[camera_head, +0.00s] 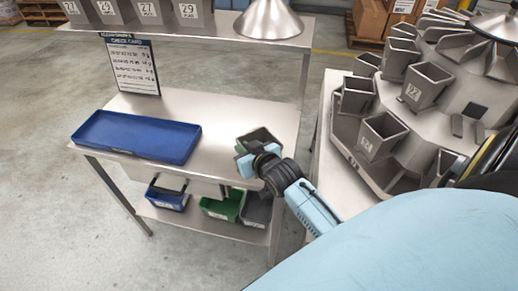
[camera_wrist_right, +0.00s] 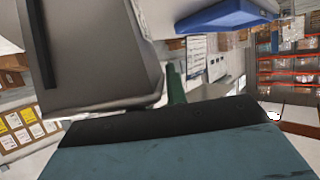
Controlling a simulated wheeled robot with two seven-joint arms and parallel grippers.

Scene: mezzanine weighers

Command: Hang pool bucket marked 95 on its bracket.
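A grey metal bucket (camera_head: 258,138) sits in my right gripper (camera_head: 246,157), held above the right part of the steel bench. In the right wrist view the bucket (camera_wrist_right: 90,50) fills the upper left, close against the dark pad of a blue finger. The other finger is hidden there. No number shows on this bucket. The round weigher (camera_head: 440,150) at right carries several similar buckets, with labels that look like 22 (camera_head: 425,85) and 24 (camera_head: 380,137). A bare upright bracket (camera_head: 457,126) shows on its side. My left gripper is not in view.
A blue tray (camera_head: 137,112) lies on the bench's left, with a check card (camera_head: 131,65) behind it. Numbered buckets (camera_head: 148,12) stand on the upper shelf. Blue and green bins (camera_head: 222,204) sit on the lower shelf. A metal lamp-like cone (camera_head: 268,20) is at the top.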

